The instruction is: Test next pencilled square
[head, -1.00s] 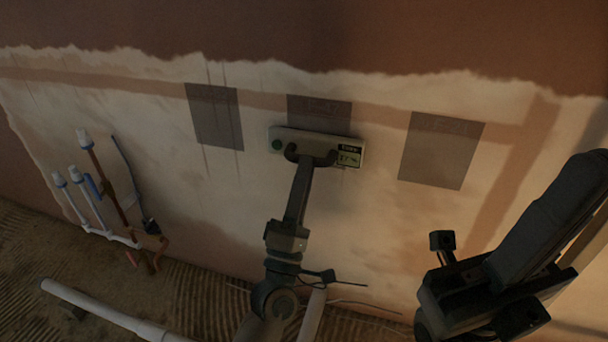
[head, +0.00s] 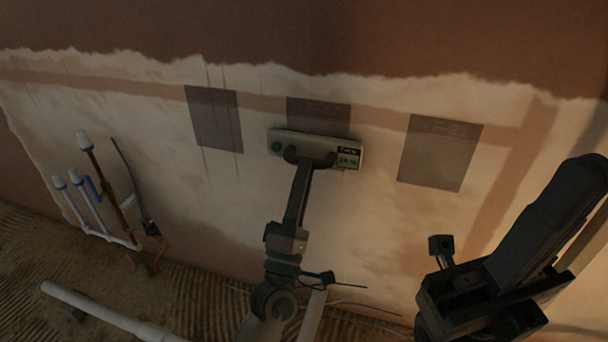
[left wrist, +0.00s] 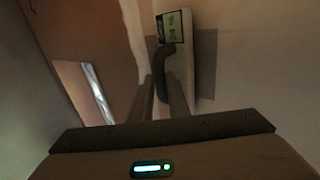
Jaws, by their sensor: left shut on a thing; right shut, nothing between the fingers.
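A pale moisture meter (head: 330,150) with a green button and a small screen lies flat against or close to the plaster, over the lower part of the middle grey square (head: 318,111). My left gripper (head: 311,160) is shut on its dark handle. In the left wrist view the meter (left wrist: 178,75) shows beyond my left gripper's fingers (left wrist: 168,95). A left square (head: 214,119) and a right square (head: 440,152) are also on the wall, with faint unreadable writing. My right gripper (head: 441,248) is shut and empty at the lower right, apart from the wall.
Copper and white pipes with blue parts (head: 100,195) stand against the wall at the left. A white pipe (head: 105,312) lies on the ridged floor (head: 30,262). A thin cable runs low along the wall. The plaster between the squares is clear.

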